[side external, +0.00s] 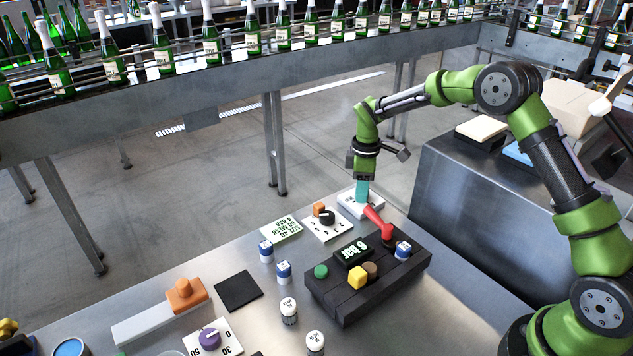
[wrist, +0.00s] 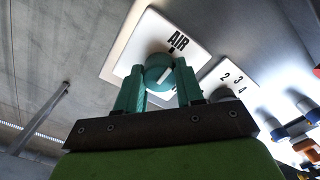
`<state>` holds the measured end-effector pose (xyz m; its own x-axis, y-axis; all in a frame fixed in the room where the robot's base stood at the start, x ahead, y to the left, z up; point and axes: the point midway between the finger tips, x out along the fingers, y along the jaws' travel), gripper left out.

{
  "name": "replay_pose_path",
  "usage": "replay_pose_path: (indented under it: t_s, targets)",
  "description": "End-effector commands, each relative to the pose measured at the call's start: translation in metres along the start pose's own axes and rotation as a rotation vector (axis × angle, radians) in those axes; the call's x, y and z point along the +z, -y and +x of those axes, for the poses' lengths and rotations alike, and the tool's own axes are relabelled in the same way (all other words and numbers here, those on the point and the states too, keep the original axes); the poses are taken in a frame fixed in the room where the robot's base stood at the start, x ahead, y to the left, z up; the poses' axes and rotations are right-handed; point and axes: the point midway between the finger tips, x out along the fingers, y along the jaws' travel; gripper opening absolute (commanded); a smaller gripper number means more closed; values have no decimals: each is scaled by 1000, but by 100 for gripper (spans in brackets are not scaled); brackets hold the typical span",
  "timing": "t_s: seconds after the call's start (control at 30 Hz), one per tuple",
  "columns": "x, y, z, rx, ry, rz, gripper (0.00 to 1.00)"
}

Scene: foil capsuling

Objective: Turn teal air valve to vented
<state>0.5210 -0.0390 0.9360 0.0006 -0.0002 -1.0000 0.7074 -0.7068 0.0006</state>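The teal air valve (wrist: 158,72) is a round knob with a white pointer mark, on a white plate (wrist: 128,58) lettered AIR in the wrist view. The teal fingers of my gripper (wrist: 160,84) stand on either side of the knob, with no clear gap seen between them and it. In the side view my gripper (side external: 362,192) points down over the white plate (side external: 350,208) at the far end of the bench. There the fingers hide the knob. The pointer runs slantwise, and the plate's position markings are mostly hidden.
A white plate with a black numbered dial (side external: 326,217) and an orange block (side external: 319,208) are just left. Several small bottles, a black pad (side external: 238,291) and an orange-handled slider (side external: 187,294) lie nearer.

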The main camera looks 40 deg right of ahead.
Motion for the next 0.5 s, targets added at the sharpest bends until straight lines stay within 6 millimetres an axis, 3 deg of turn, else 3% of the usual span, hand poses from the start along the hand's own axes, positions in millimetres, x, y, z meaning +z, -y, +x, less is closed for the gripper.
replay_pose_path:
  t_s: [0.13, 0.5]
  targets:
    - [0, 0, 0, 0, 0, 0, 6]
    - [0, 0, -1, -1, 0, 78, 7]
